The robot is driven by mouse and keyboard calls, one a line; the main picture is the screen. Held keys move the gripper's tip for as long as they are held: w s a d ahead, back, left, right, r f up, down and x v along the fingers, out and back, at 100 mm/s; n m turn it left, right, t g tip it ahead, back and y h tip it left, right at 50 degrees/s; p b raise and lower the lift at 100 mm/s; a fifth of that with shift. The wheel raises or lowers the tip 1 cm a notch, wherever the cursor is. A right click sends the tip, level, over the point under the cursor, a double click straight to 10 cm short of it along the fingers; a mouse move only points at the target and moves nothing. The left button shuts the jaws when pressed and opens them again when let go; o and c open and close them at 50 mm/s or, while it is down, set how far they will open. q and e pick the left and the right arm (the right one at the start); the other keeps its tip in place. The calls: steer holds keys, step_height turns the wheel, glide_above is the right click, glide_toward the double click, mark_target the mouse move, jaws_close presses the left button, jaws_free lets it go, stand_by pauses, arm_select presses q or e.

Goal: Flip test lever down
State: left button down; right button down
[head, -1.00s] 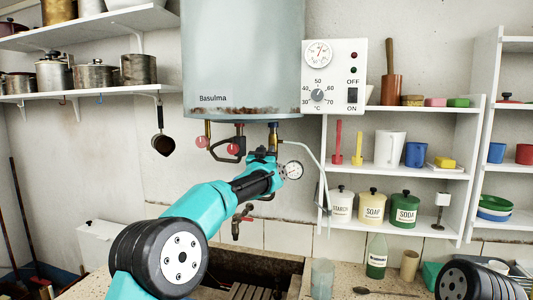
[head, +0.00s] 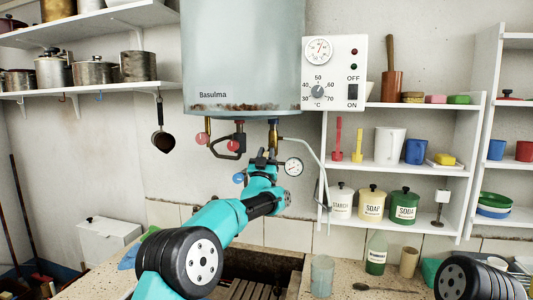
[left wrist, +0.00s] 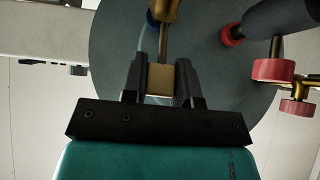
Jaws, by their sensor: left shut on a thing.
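The grey-blue water heater (head: 240,60) labelled Basulma hangs on the wall, with pipes beneath it. My left gripper (head: 264,160) is under its right side, by the blue-collared pipe (head: 273,132) and the round pressure gauge (head: 294,166). In the left wrist view the black jaws (left wrist: 165,80) are shut about a small brass-coloured part (left wrist: 187,80), which I take for the test lever. A brass rod (left wrist: 163,45) runs up beyond it. The lever's shape and tilt are largely hidden by the jaws. My right gripper is out of view.
A red valve knob (head: 233,146) and a blue knob (head: 239,177) are left of my gripper. The control box (head: 335,75) is above right. A glass (head: 322,275) and a green bottle (head: 376,255) stand on the counter at right. The trough is below my arm.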

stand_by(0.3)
arm_select(q)
steer(key=c, duration=0.9)
jaws_free()
steer(key=shift+s+f, duration=0.1)
steer(key=v, duration=1.7)
steer(key=shift+f, duration=0.1)
